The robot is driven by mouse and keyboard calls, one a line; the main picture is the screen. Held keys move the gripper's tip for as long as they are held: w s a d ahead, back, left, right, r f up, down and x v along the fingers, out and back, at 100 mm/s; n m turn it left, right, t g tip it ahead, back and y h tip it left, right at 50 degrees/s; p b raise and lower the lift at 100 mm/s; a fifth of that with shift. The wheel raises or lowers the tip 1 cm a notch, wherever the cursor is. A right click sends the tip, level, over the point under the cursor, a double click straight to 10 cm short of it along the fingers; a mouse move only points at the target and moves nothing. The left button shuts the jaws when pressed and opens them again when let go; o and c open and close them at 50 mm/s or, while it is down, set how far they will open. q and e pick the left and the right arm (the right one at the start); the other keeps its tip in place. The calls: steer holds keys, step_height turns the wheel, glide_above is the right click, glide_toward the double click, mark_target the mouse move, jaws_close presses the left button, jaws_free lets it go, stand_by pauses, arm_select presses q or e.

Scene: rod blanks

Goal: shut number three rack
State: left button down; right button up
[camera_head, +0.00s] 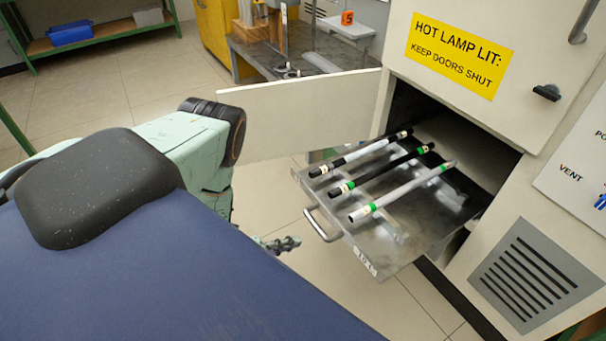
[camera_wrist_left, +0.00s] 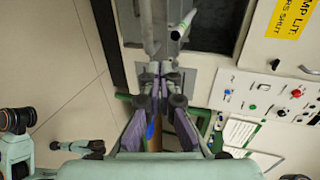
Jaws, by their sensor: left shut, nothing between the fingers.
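The metal rack (camera_head: 385,238) is drawn out of the lower opening of a white cabinet. Three rods lie across it: a white and black one (camera_head: 362,153), a black one with green bands (camera_head: 385,168) and a grey one with green bands (camera_head: 405,192). Its bar handle (camera_head: 322,225) is on the front edge. A small label (camera_head: 365,262) there is too small to read surely. My left gripper (camera_head: 291,243) is shut and empty, just left of the handle and apart from it in the head view. In the left wrist view its fingers (camera_wrist_left: 160,74) point towards the rods. My right gripper is not seen.
The compartment's white door (camera_head: 300,112) stands open to the left of the rack. A yellow sign (camera_head: 460,55) says to keep doors shut. A workbench (camera_head: 290,55) stands behind. A vent grille (camera_head: 525,275) is at right. Tiled floor is clear below.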

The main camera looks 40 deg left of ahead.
arm_select(q)
steer(key=b, duration=0.3)
glide_toward(339, 225)
steer(key=x, duration=0.5)
steer(key=shift+s+f, duration=0.1)
steer(key=shift+f, duration=0.25)
steer(key=shift+w+d+b, duration=0.15)
steer(key=shift+w+b, duration=0.25)
steer(key=shift+w, duration=0.4)
steer(key=shift+w, duration=0.1)
